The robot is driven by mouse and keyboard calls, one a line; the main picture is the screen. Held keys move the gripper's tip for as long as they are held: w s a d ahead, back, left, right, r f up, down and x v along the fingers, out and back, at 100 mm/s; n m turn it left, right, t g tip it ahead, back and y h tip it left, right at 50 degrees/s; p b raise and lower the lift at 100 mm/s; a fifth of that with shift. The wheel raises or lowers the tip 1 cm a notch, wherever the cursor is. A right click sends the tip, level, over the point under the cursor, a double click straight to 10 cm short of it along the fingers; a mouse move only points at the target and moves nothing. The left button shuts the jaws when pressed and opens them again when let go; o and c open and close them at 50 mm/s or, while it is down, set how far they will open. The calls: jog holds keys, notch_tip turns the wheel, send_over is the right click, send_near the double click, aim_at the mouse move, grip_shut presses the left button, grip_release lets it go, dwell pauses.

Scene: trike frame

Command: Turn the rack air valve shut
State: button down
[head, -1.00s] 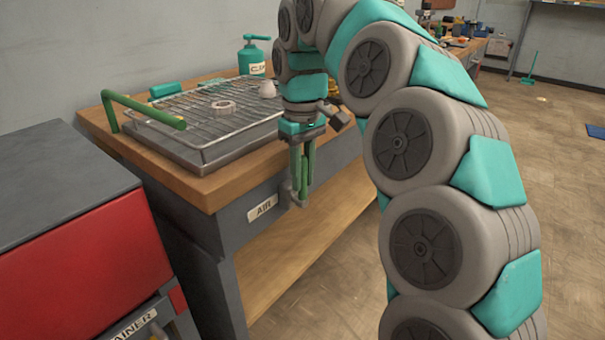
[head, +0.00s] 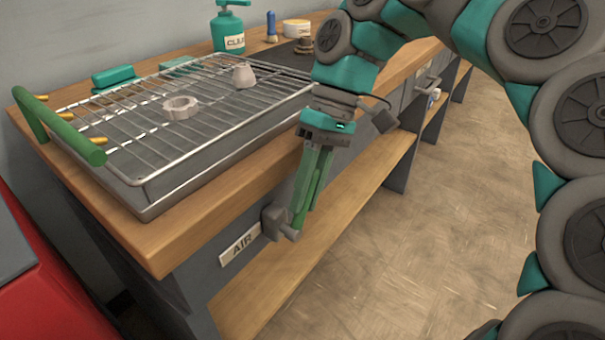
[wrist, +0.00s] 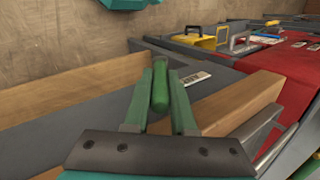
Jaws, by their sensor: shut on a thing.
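The air valve (head: 273,222) is a small dark grey fitting on the front face of the bench, beside a white AIR label (head: 240,245). Its green lever handle (wrist: 160,86) shows between my two fingers in the wrist view. My gripper (head: 300,215) points down at the valve, its fingers shut on the handle. In the head view the fingers largely cover the handle, which appears to stand up from the valve, leaning slightly right. The label also shows in the wrist view (wrist: 196,77).
A wire rack (head: 215,110) over a grey tray stands on the wooden bench top, with a pale ring (head: 182,107) and a cone-like part (head: 243,76) on it. A green bar (head: 60,127) is at its left end. A red cabinet (head: 35,280) is at lower left. Floor at right is clear.

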jog(key=shift+w, duration=0.1)
dwell(0.4)
jog(key=c, duration=0.8)
grip_release()
jog(key=shift+o, duration=0.2)
